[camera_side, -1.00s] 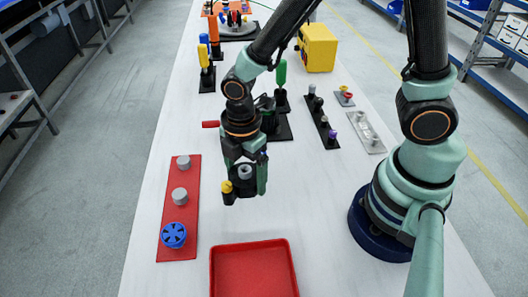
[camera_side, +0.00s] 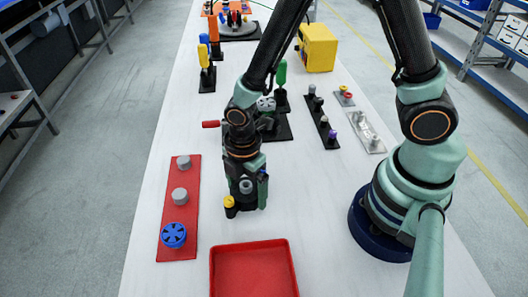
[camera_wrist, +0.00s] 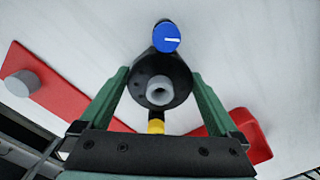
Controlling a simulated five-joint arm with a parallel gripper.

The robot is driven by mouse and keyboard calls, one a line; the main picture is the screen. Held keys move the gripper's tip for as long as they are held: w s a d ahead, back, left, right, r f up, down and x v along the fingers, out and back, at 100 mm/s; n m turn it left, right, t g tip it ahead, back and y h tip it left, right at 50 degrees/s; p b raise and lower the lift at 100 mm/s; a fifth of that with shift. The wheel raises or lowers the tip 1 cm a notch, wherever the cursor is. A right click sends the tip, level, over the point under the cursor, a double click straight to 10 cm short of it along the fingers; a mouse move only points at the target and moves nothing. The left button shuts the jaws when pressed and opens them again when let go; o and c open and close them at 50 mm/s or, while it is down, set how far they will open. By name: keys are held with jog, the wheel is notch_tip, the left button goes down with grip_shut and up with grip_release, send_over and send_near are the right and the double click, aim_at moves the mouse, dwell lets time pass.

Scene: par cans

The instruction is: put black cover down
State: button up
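The black cover (camera_wrist: 141,88) is a dark piece with a grey knob (camera_wrist: 158,92) in its middle, a blue knob (camera_wrist: 166,38) on one side and a yellow knob (camera_wrist: 156,126) on the other. My gripper (camera_wrist: 160,78) has its green fingers against the cover's two sides. In the side view my gripper (camera_side: 248,205) points down, low over the white table. The cover there shows its yellow knob (camera_side: 229,201) at the left and grey knob (camera_side: 246,187) in front. Whether its underside touches the table cannot be told.
A red plate (camera_side: 178,216) with grey cylinders and a blue wheel (camera_side: 174,235) lies left of my gripper. An empty red tray (camera_side: 254,272) is in front. Black and grey knob boards (camera_side: 323,124) stand behind right.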

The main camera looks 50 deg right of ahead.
notch_tip(320, 180, up, 12)
jog(key=d+r+m+t, duration=0.5)
jog(key=d+r+m, duration=0.7)
jog(key=m, duration=0.6)
jog(key=shift+d+r+t, duration=0.3)
jog(key=shift+d+r, duration=0.05)
jog(key=shift+d, duration=0.2)
